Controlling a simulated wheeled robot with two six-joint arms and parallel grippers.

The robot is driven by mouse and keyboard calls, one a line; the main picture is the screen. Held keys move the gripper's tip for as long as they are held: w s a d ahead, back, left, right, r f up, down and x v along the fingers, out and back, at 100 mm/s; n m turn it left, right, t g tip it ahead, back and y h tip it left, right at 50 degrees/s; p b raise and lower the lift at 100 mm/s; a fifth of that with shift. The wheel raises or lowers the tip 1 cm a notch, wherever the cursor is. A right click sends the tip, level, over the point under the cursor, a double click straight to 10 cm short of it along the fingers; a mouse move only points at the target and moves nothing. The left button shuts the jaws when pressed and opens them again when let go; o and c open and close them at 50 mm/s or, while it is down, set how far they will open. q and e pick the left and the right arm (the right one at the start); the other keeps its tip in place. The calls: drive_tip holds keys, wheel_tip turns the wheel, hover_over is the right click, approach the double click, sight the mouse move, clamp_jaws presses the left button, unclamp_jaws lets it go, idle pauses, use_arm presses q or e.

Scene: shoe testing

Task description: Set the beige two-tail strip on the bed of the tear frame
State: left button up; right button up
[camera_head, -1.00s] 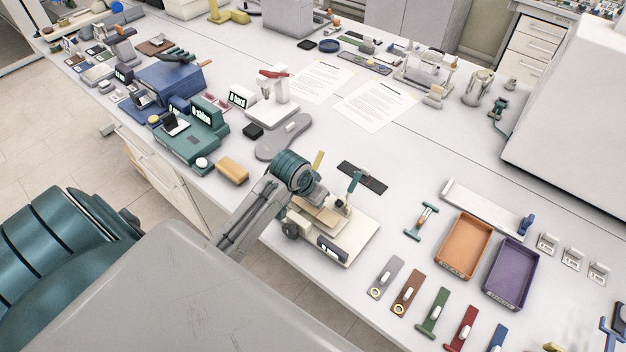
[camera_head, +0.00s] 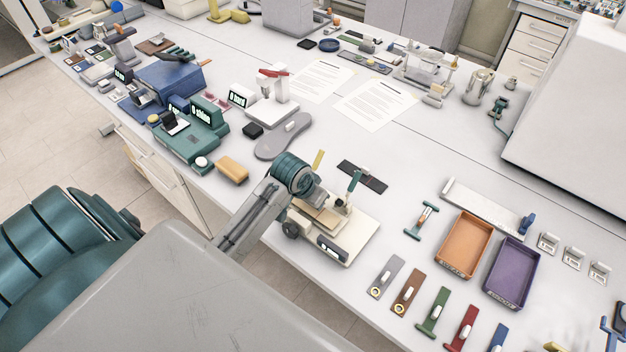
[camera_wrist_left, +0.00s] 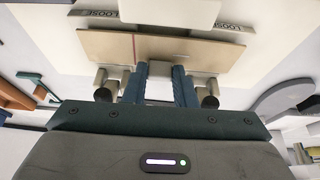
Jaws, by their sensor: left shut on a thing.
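The tear frame (camera_head: 357,238) is a cream machine with a small display on its front, at the bench's front edge. My left gripper (camera_wrist_left: 160,78) is shut on the beige two-tail strip (camera_wrist_left: 185,50), which has a thin line across it in the left wrist view. The strip lies flat at the frame, close to a white block (camera_wrist_left: 170,12) just beyond it. In the head view a tan piece (camera_head: 318,214) shows beside my left wrist, over the frame. Whether the strip touches the bed is hard to tell. My right gripper is not in view.
Two "LOOSE" labels show beside the white block. A dark plate (camera_head: 362,177) lies behind the frame. To the right are a teal-handled tool (camera_head: 421,220), an orange tray (camera_head: 464,244), a purple tray (camera_head: 511,272) and several coloured strips. A grey pad (camera_head: 283,137) lies at the left.

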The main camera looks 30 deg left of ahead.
use_arm(q)
drive_tip(key=shift+f, duration=0.4)
drive_tip(key=o, duration=1)
drive_tip(key=shift+o, duration=0.2)
drive_tip(key=b+v, duration=0.2)
drive_tip(key=v, duration=0.8)
drive_tip(key=shift+r+b, duration=0.4)
drive_tip(key=shift+s, duration=0.15)
